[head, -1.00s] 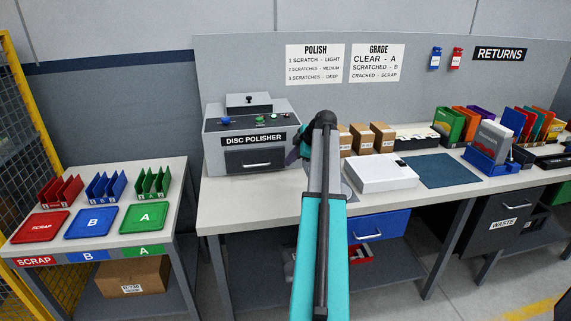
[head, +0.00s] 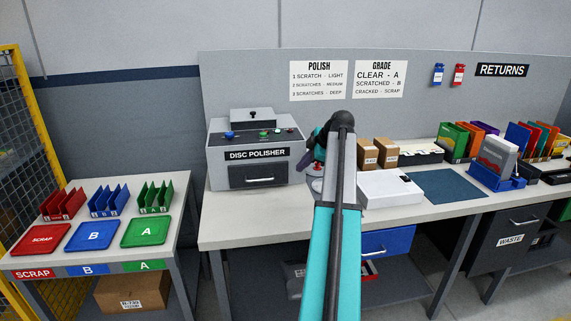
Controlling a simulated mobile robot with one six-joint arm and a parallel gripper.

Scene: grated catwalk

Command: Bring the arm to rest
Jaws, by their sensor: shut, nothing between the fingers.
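My arm reaches up from the bottom middle of the head view in teal and grey, over the front of the long workbench (head: 255,229). Its dark elbow stands highest, in front of the back panel. My gripper (head: 308,164) shows only in part, as a dark shape left of the arm, between the disc polisher (head: 257,172) and the small cardboard boxes. It is shut and empty. The arm hides much of the wrist and the bench behind it.
A white box (head: 390,190) and a dark blue mat (head: 447,185) lie right of the arm. Small cardboard boxes (head: 386,152) stand behind. A side table (head: 190,190) at left holds red, blue and green trays. A yellow mesh fence (head: 20,150) borders the left.

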